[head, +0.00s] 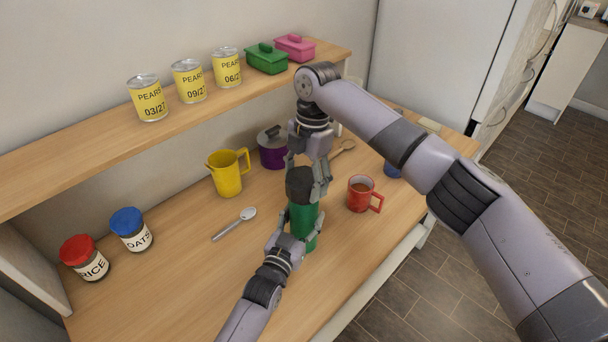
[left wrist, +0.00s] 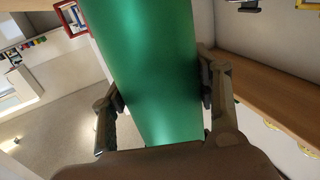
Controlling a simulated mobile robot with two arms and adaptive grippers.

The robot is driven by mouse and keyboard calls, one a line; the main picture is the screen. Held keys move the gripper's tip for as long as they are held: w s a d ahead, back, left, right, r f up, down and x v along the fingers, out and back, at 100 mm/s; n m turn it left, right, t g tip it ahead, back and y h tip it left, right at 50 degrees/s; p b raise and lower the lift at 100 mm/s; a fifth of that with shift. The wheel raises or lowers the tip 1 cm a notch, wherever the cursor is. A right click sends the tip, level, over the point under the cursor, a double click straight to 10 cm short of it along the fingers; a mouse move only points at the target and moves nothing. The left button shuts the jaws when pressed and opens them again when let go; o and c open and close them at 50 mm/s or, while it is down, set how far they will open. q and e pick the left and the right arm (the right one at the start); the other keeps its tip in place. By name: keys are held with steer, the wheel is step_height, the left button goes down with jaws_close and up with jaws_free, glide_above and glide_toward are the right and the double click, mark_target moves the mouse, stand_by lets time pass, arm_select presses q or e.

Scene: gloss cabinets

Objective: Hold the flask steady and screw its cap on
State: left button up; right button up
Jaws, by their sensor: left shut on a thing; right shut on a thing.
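The green flask (head: 303,222) stands upright on the wooden worktop. Its dark cap (head: 300,183) is at the top of the flask; I cannot tell how tightly it sits. My left gripper (head: 296,246) is shut on the flask's lower body. In the left wrist view the flask (left wrist: 155,70) fills the middle, with the fingers of my left gripper (left wrist: 160,98) on both sides of it. My right gripper (head: 307,178) comes down from above and is shut on the cap, its fingers at the cap's sides.
A red mug (head: 360,194) stands close right of the flask. A yellow jug (head: 228,173), purple pot (head: 273,151) and spoon (head: 234,224) lie left and behind. Rice (head: 85,260) and oats (head: 131,231) jars stand far left. The shelf (head: 110,135) holds cans and boxes. The front-left worktop is clear.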

stand_by(0.4)
steer(key=shift+f, duration=0.85)
steer(key=shift+f, duration=0.55)
